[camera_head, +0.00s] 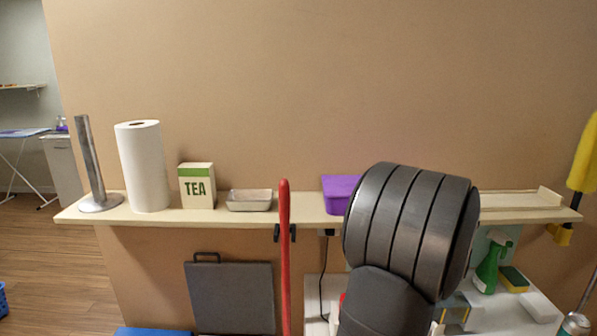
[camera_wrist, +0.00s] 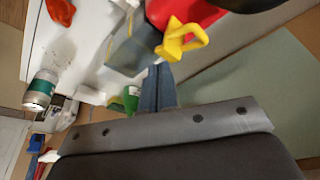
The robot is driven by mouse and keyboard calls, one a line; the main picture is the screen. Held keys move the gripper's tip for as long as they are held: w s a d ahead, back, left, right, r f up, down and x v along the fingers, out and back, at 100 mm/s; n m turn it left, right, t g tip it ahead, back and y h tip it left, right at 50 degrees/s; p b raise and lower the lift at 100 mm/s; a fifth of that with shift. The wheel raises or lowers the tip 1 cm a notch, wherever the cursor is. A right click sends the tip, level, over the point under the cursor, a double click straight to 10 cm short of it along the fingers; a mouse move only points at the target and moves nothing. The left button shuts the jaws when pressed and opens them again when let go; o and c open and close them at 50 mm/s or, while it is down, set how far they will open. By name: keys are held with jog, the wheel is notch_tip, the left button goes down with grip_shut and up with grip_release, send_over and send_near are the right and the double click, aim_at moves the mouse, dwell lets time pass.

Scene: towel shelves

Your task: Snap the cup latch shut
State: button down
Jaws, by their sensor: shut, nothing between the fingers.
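In the wrist view, a yellow looped part (camera_wrist: 182,40) sits against a red rounded body (camera_wrist: 190,12) at the top. I take the yellow part to be the cup latch, but cannot tell for sure, nor whether it is open or closed. My gripper (camera_wrist: 158,72) is shut and empty, its grey-blue fingers pointing up the picture. The fingertips lie just below the yellow part; whether they touch it is unclear. A dark shape covers the top right corner. In the camera_head view my arm hides the gripper and most of the spot it works at.
Beside the red body is a grey-blue box (camera_wrist: 130,50). A can (camera_wrist: 40,90) stands farther left. Above, a shelf (camera_head: 320,213) holds a paper roll (camera_head: 143,165), tea box (camera_head: 197,186) and purple box (camera_head: 338,191). A green spray bottle (camera_head: 490,268) stands lower right.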

jog(key=shift+f, duration=0.2)
notch_tip(320, 180, up, 7)
jog(key=d, duration=0.1)
dwell(1.0)
jog(key=shift+d, duration=0.1)
jog(key=shift+a+f, duration=0.2)
jog(key=shift+f, duration=0.85)
jog(key=shift+a+f, duration=0.15)
jog(key=shift+f, duration=0.85)
jog(key=shift+a+f, duration=0.2)
jog(key=shift+f, duration=0.85)
jog(key=shift+r, duration=0.1)
